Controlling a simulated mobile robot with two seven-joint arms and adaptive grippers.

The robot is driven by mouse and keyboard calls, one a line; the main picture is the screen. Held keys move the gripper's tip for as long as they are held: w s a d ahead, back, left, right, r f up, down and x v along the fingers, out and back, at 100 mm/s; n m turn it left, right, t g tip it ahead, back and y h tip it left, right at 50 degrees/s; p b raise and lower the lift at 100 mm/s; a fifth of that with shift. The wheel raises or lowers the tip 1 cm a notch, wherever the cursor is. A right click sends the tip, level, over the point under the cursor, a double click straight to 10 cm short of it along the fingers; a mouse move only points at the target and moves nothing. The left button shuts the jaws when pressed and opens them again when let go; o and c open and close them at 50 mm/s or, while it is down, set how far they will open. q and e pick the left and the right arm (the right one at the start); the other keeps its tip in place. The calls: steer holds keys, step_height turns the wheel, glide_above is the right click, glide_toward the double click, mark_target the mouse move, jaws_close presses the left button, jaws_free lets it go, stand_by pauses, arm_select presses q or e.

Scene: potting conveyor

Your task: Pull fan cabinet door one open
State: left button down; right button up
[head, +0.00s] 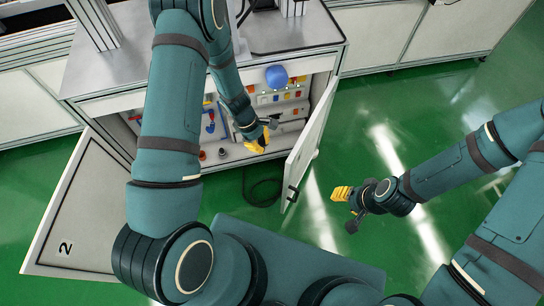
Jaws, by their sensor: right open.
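The cabinet stands at the centre with both doors swung out. The right-hand door (312,138) is open and points toward me, with a dark handle (293,193) near its lower free edge. I see no number on it. The left-hand door (80,215) is open wide and bears a "2". My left gripper (260,142), with yellow fingers, is in front of the cabinet opening, left of the right-hand door and apart from its handle. Its finger gap is unclear. My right gripper (343,199) is open and empty, right of the handle and apart from it.
Inside the cabinet are red, blue and yellow parts (285,95). A blue rounded object (277,76) is at the cabinet's upper front. White panels line the back. Floor to the right is clear.

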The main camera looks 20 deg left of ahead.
arm_select(q)
steer(key=d+f+b, duration=0.2)
steer(key=d+f, duration=0.5)
steer(key=f, duration=0.1)
steer(key=shift+s+f, duration=0.25)
steer(key=shift+d, duration=0.1)
